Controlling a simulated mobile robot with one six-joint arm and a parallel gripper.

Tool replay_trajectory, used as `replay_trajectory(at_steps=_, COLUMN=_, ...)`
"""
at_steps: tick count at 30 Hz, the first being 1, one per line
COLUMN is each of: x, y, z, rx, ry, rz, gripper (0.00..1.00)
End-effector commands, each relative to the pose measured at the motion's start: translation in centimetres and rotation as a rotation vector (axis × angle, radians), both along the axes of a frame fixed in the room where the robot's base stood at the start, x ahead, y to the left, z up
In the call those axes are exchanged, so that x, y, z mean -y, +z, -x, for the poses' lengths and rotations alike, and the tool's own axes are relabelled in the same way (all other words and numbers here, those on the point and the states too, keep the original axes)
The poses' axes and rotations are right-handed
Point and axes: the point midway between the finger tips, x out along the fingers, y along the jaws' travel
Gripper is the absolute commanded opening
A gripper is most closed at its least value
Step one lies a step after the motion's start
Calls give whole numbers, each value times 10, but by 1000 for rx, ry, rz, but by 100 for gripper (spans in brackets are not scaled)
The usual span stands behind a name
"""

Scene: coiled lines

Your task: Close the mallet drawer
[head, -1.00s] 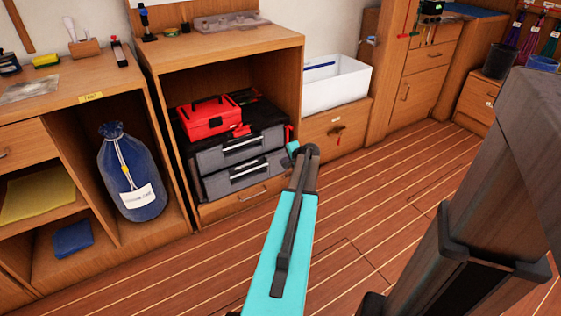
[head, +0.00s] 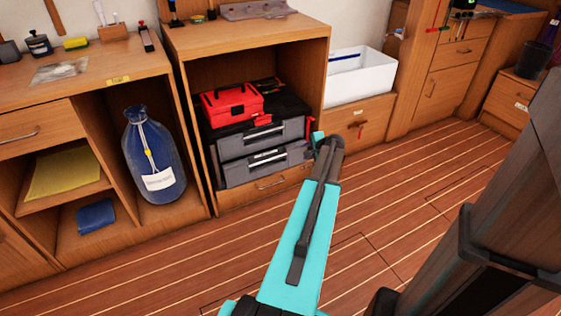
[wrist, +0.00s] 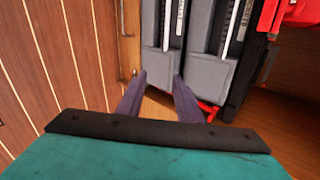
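A stack of two grey drawers stands in the open cupboard, the upper one (head: 262,139) above the lower one (head: 266,164). In the wrist view the lower grey drawer (wrist: 158,62) and the upper one (wrist: 207,68) appear sideways. My gripper (wrist: 158,82) is open and empty, its two fingers apart near the end of the lower drawer. Contact is unclear. In the head view my teal arm hides most of the gripper, near the stack's right end.
A red toolbox (head: 231,103) sits on the stack. A wooden drawer (head: 270,184) lies below it. At right, a white bin (head: 358,78) stands on another wooden drawer front (head: 372,121). A blue sack (head: 150,160) stands left. The plank floor (head: 150,265) in front is clear.

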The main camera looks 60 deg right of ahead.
Motion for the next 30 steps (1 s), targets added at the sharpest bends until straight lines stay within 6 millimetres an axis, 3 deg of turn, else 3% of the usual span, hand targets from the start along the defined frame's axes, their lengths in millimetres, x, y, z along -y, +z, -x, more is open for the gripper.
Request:
replay_trajectory(at_steps=14, x=-7, y=29, z=-33, rx=468, ry=-377, rz=-423, gripper=33)
replay_trajectory(at_steps=30, x=-33, y=32, z=-69, rx=1116, ry=-765, rz=-1210, gripper=33)
